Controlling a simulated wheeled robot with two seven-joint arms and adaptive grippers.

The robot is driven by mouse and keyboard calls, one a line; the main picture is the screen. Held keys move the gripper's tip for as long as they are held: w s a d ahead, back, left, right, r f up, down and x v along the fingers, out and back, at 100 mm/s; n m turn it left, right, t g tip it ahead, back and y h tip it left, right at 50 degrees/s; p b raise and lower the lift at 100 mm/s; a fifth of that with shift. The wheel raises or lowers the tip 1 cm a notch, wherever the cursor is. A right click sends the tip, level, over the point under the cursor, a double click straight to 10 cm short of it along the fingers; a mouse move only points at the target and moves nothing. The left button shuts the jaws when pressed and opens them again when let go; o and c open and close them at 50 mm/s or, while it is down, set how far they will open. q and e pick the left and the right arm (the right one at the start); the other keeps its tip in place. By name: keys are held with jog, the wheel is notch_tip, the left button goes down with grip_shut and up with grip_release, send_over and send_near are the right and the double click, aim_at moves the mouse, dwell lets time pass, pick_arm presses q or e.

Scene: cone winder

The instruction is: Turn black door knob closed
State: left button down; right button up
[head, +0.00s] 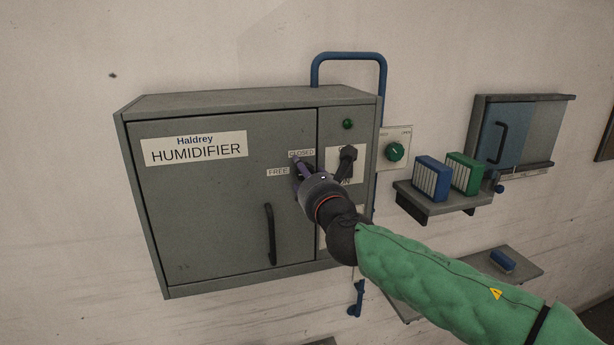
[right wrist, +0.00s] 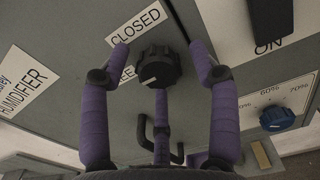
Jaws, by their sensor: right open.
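The black door knob (right wrist: 157,68) sits on the grey humidifier door (head: 195,215), beside the CLOSED label (right wrist: 138,20) and a partly hidden FREE label. A pale mark shows on the knob's lower left face, on the FREE side. In the head view my gripper hides the knob, while both labels show, CLOSED (head: 301,154) above FREE (head: 278,172). My right gripper (right wrist: 160,52) is open with purple fingers on both sides of the knob and a third below it. Gaps show between the side fingers and the knob. My left gripper is not in view.
A black switch (head: 347,157) and a green lamp (head: 348,124) are on the panel right of the door. A black door handle (head: 271,234) is below the gripper. A shelf (head: 450,204) holds blue and green boxes.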

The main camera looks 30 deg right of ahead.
jog(key=c, duration=1.1)
jog(key=shift+c, duration=0.2)
jog(key=shift+a, duration=0.1)
jog(key=shift+w+a+f+m+b, duration=0.1)
jog(key=shift+m+b, duration=4.05)
jog(key=shift+m, duration=0.25)
jog(key=shift+a+f+m+b, duration=0.1)
jog(key=shift+m+b, duration=4)
jog(key=shift+m, duration=0.3)
jog(key=shift+d, duration=0.1)
